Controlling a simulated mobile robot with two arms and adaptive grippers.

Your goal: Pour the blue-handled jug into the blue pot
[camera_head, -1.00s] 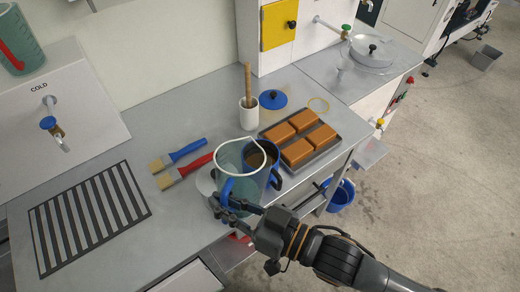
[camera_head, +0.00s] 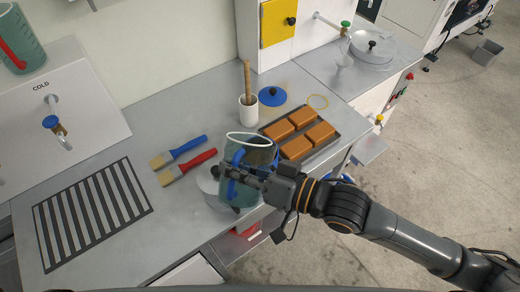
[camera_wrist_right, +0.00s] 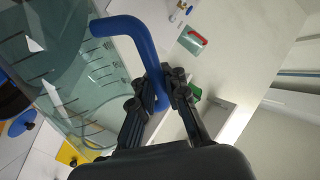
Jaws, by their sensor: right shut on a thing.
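The translucent teal jug (camera_head: 243,197) with a white rim is in the middle of the head view, near the counter's front edge. My right gripper (camera_head: 232,172) is shut on its blue handle. The wrist view shows the handle (camera_wrist_right: 135,35) between the two fingers and the marked jug wall (camera_wrist_right: 95,75) beside them. The jug looks tilted. The blue pot (camera_head: 264,156) is at the jug's right, mostly hidden by the jug and gripper; its contents cannot be made out. Whether anything flows is not visible. My left gripper is not in view.
A tray of orange-brown blocks (camera_head: 304,133) lies right of the pot. A white mortar with pestle (camera_head: 248,110) and a blue lid (camera_head: 272,96) stand behind. A blue brush (camera_head: 180,151) and a red brush (camera_head: 190,167) lie left, beside a black grate (camera_head: 92,212).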

